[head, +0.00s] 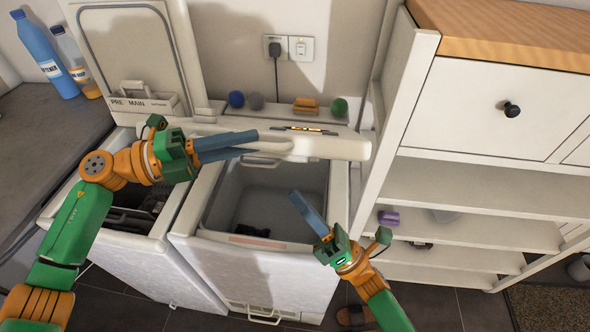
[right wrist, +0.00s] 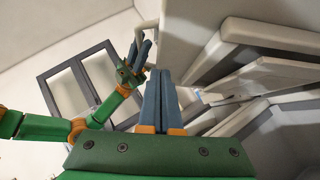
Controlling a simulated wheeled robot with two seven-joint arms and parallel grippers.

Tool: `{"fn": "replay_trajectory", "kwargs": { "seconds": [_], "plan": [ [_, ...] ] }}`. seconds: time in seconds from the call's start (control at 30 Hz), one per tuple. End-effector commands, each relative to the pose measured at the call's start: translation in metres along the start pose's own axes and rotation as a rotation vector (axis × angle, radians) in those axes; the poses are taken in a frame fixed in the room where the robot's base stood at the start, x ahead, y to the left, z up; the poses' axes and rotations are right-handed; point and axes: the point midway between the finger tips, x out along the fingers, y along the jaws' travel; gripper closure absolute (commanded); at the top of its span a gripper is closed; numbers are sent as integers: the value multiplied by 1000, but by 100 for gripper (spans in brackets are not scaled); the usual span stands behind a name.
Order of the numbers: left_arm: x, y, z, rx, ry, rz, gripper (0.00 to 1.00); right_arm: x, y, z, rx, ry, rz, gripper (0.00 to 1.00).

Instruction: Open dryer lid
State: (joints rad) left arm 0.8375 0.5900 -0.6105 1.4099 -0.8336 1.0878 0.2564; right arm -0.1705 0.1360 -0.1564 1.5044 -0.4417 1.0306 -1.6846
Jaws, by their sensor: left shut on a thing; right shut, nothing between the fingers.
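The dryer is the right toploader. Its white lid (head: 335,147) is raised and seen nearly edge-on in the head view, with the tub (head: 270,195) open to view below. A dark item (head: 250,231) lies in the tub. My left gripper (head: 250,139) is shut at the lid's left part, its blue fingers against the edge; the exact grip is hard to see. My right gripper (head: 295,198) is shut and empty over the right side of the tub, apart from the lid. The right wrist view shows the lid's pale face (right wrist: 190,40) and its handle (right wrist: 147,27) beside my left gripper (right wrist: 140,55).
The left toploader's lid (head: 130,50) stands open against the wall. Balls, one green (head: 338,107), and an orange block (head: 306,105) sit behind the dryer. Bottles (head: 40,50) stand on the left counter. A white shelf unit (head: 470,175) stands close on the right.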

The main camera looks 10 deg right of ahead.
Motion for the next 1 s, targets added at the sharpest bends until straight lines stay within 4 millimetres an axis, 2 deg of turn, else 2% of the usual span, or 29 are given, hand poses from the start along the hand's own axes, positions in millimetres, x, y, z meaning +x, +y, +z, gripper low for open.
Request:
{"fn": "replay_trajectory", "kwargs": {
  "seconds": [0.1,0.3,0.8,1.0],
  "plan": [
    [0,0,0,0,0,-1,100,26,1,1,-1,-2,4,100],
    [0,0,0,0,0,-1,100,46,-1,22,-2,1,-1,100],
    [0,0,0,0,0,-1,100,53,-1,29,0,0,-2,100],
    [0,1,-1,-2,3,3,100,70,2,47,-3,-3,1,100]
  ]
}}
